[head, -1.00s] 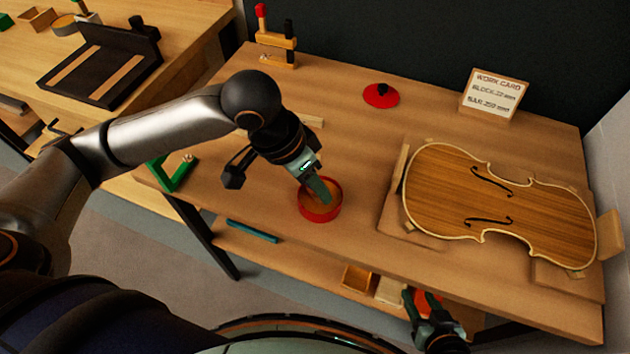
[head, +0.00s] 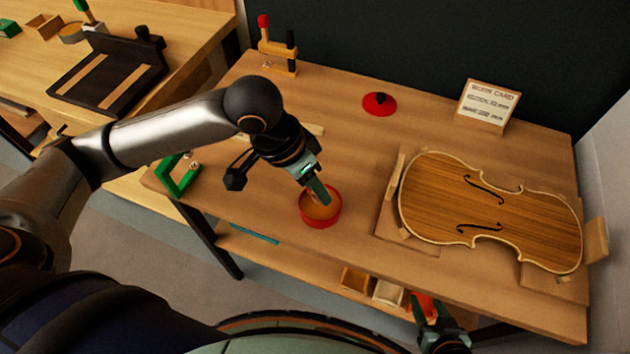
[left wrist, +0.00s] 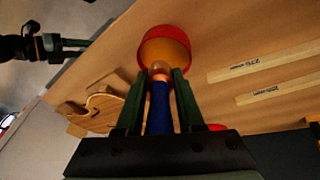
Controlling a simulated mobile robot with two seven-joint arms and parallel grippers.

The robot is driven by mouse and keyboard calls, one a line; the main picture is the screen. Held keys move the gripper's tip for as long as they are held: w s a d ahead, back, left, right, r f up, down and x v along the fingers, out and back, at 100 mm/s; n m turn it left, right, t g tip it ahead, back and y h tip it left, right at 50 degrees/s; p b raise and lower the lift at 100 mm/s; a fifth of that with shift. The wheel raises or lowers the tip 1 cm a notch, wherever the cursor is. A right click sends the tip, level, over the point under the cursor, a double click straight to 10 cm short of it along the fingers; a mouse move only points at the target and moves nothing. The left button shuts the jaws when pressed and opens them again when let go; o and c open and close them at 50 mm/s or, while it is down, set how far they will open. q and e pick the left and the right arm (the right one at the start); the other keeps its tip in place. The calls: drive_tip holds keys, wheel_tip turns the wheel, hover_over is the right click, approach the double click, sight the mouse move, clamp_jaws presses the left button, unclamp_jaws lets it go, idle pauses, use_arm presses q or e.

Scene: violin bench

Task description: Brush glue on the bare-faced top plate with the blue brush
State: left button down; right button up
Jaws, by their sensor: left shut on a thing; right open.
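The violin top plate (head: 490,212), striped brown with a pale rim and two f-holes, lies at the right of the bench among wooden blocks. My left gripper (head: 323,194) is over the red glue pot (head: 333,219), left of the plate. In the left wrist view it is shut on the blue brush (left wrist: 158,106). The brush's copper-coloured end (left wrist: 160,70) points at the red pot (left wrist: 183,38); I cannot tell how deep its tip is. The brush is mostly hidden in the head view. My right gripper (head: 428,308) is open and empty at the bench's front edge.
A red lid (head: 380,104) and a work card (head: 487,106) stand at the back. A clamp (head: 278,47) and a green frame (head: 176,178) are at the left. Small bins (head: 388,291) sit below the front edge. Bench between pot and plate is clear.

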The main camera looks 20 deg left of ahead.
use_arm(q)
drive_tip(key=shift+r+p, duration=1.5)
drive_tip(key=shift+p, duration=0.05)
drive_tip(key=shift+r+p, duration=0.8)
drive_tip(key=shift+p, duration=0.3)
use_arm(e)
drive_tip(key=r, duration=0.3)
drive_tip(key=s+d+r, duration=0.1)
drive_tip(key=r, duration=0.1)
